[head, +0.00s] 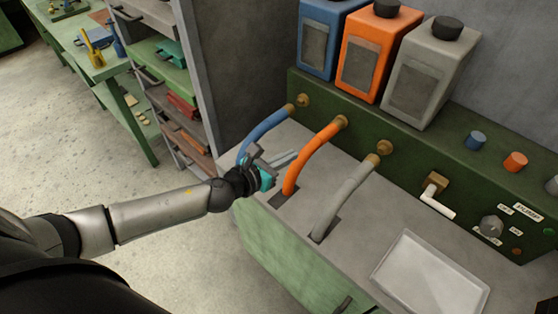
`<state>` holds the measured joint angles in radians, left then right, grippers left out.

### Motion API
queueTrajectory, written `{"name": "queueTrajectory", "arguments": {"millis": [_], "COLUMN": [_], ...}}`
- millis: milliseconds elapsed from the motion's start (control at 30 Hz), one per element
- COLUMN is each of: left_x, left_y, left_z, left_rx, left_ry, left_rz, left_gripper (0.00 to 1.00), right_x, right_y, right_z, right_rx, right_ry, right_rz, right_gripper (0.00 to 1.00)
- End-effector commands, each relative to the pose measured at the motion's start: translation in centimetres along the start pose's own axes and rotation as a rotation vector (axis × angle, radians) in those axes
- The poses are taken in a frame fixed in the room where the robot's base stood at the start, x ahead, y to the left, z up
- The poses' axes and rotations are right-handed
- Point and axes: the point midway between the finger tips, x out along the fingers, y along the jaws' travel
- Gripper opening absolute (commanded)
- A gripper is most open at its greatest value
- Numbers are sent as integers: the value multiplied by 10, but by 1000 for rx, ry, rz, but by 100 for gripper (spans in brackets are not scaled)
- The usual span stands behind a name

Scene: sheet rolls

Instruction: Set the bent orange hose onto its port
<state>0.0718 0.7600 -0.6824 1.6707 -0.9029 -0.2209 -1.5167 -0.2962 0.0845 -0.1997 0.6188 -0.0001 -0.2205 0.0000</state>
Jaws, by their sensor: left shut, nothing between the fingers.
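The bent orange hose (310,155) rises from a slot in the bench top and arcs up to the right. Its upper end meets a brass port (341,122) on the green panel; I cannot tell how fully it is seated. My left gripper (288,159) is shut and empty, just left of the orange hose, its fingertips pointing at it. I cannot tell whether they touch it. The gripper partly covers the lower blue hose (268,125). My right gripper is not in view.
The grey hose (345,192) stands to the right, near its brass port (385,147). A tap (437,195) sticks out above a white tray (430,275). Blue, orange and grey containers (368,52) stand on the panel. A shelf unit (160,65) is at the left.

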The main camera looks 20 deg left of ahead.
Motion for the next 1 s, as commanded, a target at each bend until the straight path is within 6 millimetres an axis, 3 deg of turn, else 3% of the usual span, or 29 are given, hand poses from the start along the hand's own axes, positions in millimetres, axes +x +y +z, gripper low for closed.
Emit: {"name": "queueTrajectory", "arguments": {"millis": [67, 300, 567, 1000], "left_x": [-12, -29, -31, -31], "left_y": [0, 0, 0, -2], "left_z": [-1, 0, 0, 2], "left_rx": [1, 0, 0, -57], "left_ry": [2, 0, -1, -8], "left_rz": [-1, 0, 0, 14], "left_gripper": [0, 0, 0, 0], "right_x": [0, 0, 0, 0], "right_y": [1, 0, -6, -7], "right_z": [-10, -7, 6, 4], "right_rx": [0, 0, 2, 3], "right_ry": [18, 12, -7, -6], "right_rz": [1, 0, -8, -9], "right_gripper": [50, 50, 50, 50]}}
